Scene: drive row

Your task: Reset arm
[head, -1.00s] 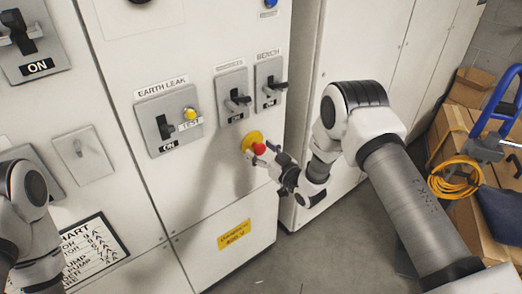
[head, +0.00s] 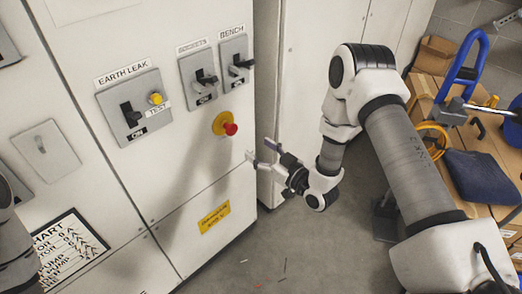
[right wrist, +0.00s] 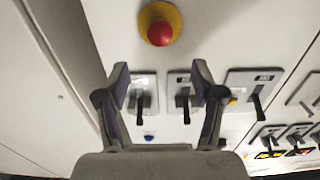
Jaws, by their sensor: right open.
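My right gripper (head: 260,151) is open and empty. In the head view it is just right of and below the red mushroom button (head: 231,129) on its yellow plate, apart from it. In the right wrist view the red button (right wrist: 160,34) is beyond the open fingers (right wrist: 160,70), with nothing between them. The earth leak switch (head: 131,114) and its yellow test button (head: 155,98) are on the cabinet front at upper left. Two black-handled switches, one labelled BENCH (head: 236,66), are above the red button. My left gripper is out of view.
A yellow label (head: 214,217) and a chart (head: 68,248) are on the cabinet's lower part. Cardboard boxes (head: 436,53), a blue hand truck (head: 466,66) and a dark blue cloth (head: 484,178) are at right.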

